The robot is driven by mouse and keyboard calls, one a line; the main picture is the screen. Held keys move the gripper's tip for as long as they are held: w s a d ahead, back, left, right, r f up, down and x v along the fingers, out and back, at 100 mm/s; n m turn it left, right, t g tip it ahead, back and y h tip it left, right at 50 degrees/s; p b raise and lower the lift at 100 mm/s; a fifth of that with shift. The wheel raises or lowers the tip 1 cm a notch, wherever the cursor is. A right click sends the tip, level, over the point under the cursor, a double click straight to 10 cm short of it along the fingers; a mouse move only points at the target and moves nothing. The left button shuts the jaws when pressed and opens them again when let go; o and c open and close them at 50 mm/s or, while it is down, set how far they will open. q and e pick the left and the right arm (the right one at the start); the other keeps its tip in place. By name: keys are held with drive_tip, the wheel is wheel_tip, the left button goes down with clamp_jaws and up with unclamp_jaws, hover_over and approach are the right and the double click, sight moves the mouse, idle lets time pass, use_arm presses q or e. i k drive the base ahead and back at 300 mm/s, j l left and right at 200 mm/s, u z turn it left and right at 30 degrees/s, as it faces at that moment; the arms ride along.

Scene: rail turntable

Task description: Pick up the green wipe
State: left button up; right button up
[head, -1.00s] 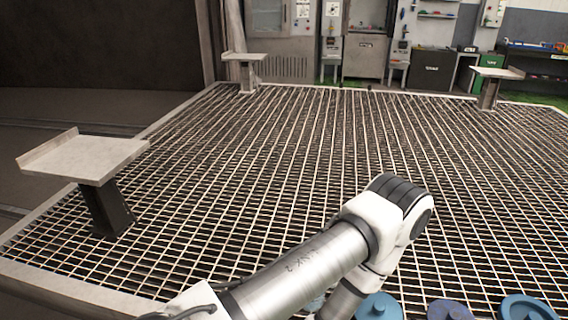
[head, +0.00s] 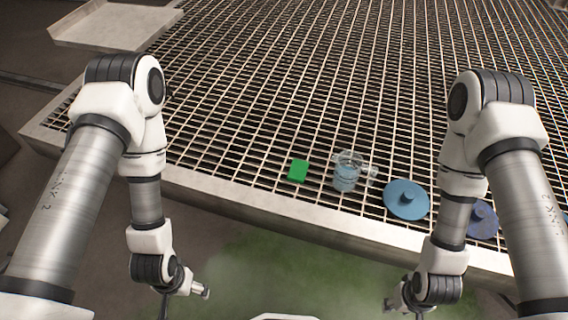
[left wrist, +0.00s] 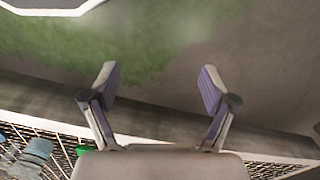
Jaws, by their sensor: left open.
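The green wipe (head: 298,170) is a small flat green block lying on the metal grating near its front edge, left of a clear jar. In the left wrist view a bit of the wipe (left wrist: 83,150) shows at the lower left, beside my gripper's base. My left gripper (left wrist: 158,78) is open and empty, its fingers apart over the floor. In the head view my left arm hangs in front of the grating's edge, left of and nearer than the wipe. My right gripper (head: 396,304) hangs low on the right; its fingers are too small to read.
A clear jar with bluish contents (head: 346,172) stands right of the wipe. A light blue disc with a knob (head: 406,199) and a darker blue one (head: 483,220) lie further right. A raised pale tray (head: 112,27) stands at the upper left. The grating behind the wipe is clear.

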sight(297, 173)
drive_tip(key=i+j+z, duration=0.1)
drive_tip(key=z, duration=0.4)
drive_tip(key=j+z, duration=0.25)
drive_tip(key=z, duration=0.25)
drive_tip(key=j+z, duration=0.2)
drive_tip(key=z, duration=0.25)
drive_tip(key=j+z, duration=0.2)
drive_tip(key=z, duration=0.3)
drive_tip(key=k+j+z, duration=0.1)
drive_tip(key=j, duration=0.35)
drive_tip(key=k+j+z, duration=0.15)
drive_tip(key=j, duration=0.25)
drive_tip(key=k+j+z, duration=0.1)
drive_tip(key=j, duration=0.3)
drive_tip(key=k+j+z, duration=0.15)
drive_tip(key=j, duration=0.25)
drive_tip(key=k, duration=0.1)
